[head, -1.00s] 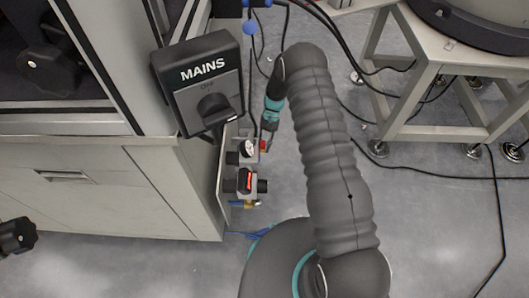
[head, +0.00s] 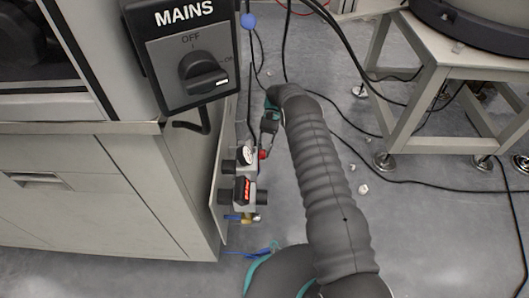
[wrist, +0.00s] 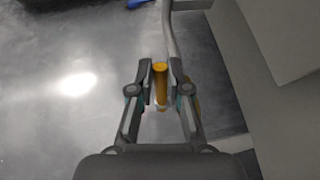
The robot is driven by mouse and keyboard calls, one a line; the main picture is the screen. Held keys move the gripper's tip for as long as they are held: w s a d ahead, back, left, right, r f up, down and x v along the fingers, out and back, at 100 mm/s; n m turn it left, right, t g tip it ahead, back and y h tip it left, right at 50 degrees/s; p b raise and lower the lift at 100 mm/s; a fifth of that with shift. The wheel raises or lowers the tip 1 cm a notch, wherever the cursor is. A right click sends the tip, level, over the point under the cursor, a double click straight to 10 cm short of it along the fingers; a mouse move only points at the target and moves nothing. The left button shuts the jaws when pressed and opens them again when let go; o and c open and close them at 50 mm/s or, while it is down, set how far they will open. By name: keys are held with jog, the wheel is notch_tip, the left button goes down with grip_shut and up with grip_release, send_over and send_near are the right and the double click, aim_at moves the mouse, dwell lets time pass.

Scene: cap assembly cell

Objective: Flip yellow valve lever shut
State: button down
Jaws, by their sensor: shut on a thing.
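In the wrist view my gripper (wrist: 160,82) has its two fingertips closed on the yellow valve lever (wrist: 160,69), an upright yellow-orange bar with a rounded top. The lower part of the lever sits between the fingers. Another yellow-orange piece (wrist: 197,104) shows partly behind the right finger. In the head view my gripper (head: 266,138) points down beside the valve and gauge panel. The lever between the fingertips cannot be made out there.
The panel carries a round white gauge (head: 246,154), a red-lit display (head: 243,190) and a brass fitting (head: 247,218). A pale stand (head: 430,120) and loose black cables occupy the right floor.

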jog(key=shift+f, duration=0.1)
dwell(0.3)
jog(key=c, duration=1.4)
grip_release()
notch_tip(320, 180, up, 10)
